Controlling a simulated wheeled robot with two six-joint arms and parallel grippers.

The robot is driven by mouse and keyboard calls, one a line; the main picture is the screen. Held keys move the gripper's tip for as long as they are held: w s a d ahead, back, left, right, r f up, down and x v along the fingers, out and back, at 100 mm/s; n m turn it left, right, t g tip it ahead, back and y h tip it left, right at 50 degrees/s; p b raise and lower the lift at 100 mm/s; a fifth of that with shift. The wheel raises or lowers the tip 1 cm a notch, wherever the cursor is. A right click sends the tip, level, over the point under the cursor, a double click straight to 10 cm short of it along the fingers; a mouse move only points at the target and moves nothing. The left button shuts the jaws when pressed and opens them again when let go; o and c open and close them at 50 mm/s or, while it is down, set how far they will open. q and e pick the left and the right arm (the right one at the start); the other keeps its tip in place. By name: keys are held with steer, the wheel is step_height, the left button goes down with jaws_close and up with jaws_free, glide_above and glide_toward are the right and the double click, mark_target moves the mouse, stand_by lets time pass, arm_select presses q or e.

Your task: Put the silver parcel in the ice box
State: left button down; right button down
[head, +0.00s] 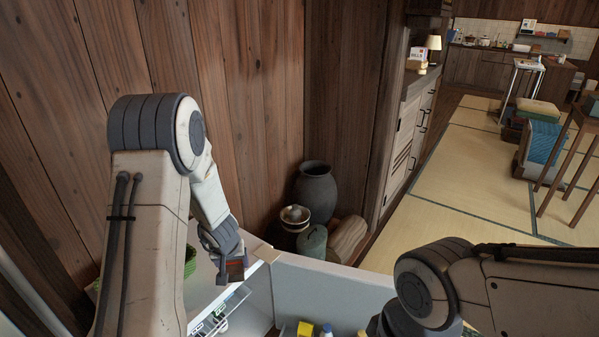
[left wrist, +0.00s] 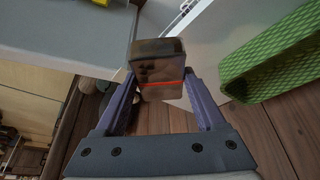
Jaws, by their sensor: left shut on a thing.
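My left gripper (head: 230,250) is shut on the silver parcel (left wrist: 160,72), a small shiny block with a red stripe and dark reflections. The parcel also shows below the fingers in the head view (head: 236,271). It is held near the front edge of the white ice box (head: 208,290). The ice box's door (head: 325,292) stands open to the right. Inside, a wire shelf and small green-and-white items show; much of the inside is hidden by my left arm. My right gripper is out of view; only its arm shows at the lower right.
A green woven basket (left wrist: 272,52) sits on the ice box top. A yellow carton (head: 305,329) and a blue-capped bottle (head: 327,329) are in the door. A dark jar (head: 315,190) and other pots stand behind the door by the plank wall. Tatami lies open at right.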

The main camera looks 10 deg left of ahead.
arm_select(q)
steer(key=s+d+m+h, duration=0.15)
steer(key=d+m, duration=0.25)
steer(key=d, duration=0.8)
steer(key=w+r+p+v, duration=0.1)
steer(key=w+p+v, duration=0.2)
steer(key=p+v, duration=1.5)
steer(key=shift+p+v, duration=0.35)
steer(key=shift+v, duration=0.6)
steer(key=shift+w, duration=0.15)
